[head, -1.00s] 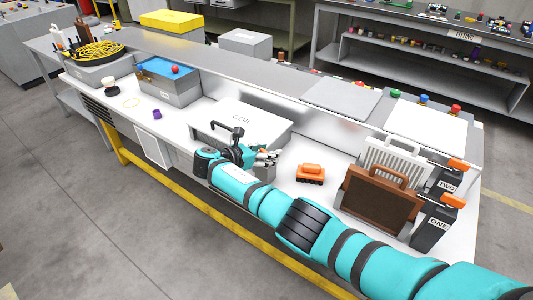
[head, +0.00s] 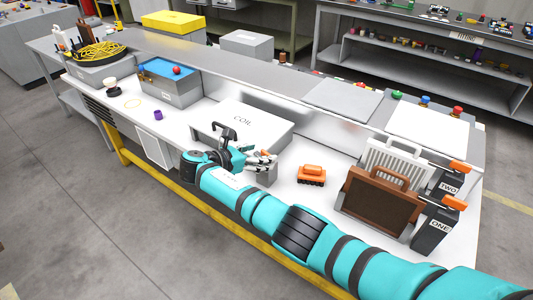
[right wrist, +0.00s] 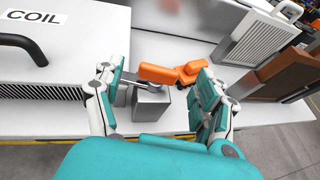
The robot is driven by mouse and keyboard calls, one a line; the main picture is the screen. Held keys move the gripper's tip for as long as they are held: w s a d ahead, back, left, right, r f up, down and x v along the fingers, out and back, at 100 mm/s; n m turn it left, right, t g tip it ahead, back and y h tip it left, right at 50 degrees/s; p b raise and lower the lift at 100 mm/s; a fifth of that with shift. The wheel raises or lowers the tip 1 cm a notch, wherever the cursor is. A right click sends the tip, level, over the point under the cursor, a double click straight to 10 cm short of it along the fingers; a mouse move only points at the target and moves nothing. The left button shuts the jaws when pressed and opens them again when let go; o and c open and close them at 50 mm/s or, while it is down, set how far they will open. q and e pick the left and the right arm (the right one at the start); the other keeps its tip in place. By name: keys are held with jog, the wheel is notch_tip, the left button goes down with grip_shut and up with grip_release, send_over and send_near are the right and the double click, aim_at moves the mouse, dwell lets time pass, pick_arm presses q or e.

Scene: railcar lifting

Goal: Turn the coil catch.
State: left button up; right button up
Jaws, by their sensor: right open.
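The white coil box (head: 245,124), lettered COIL, sits on the bench with a black handle. It also shows at the left of the right wrist view (right wrist: 60,60). In the head view the block (head: 266,177) is partly hidden by my right gripper (head: 265,161). In the right wrist view my right gripper (right wrist: 160,100) is open, its fingers on either side of the block with gaps visible. My left gripper is out of view.
An orange ribbed object (head: 312,174) stands right of the catch. Farther right are a white grille panel (head: 398,157), a brown framed panel (head: 378,203) and dark blocks marked ONE (head: 433,232) and TWO (head: 449,184). A purple piece (head: 158,115) lies at the left.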

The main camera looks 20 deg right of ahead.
jog(key=v, duration=0.8)
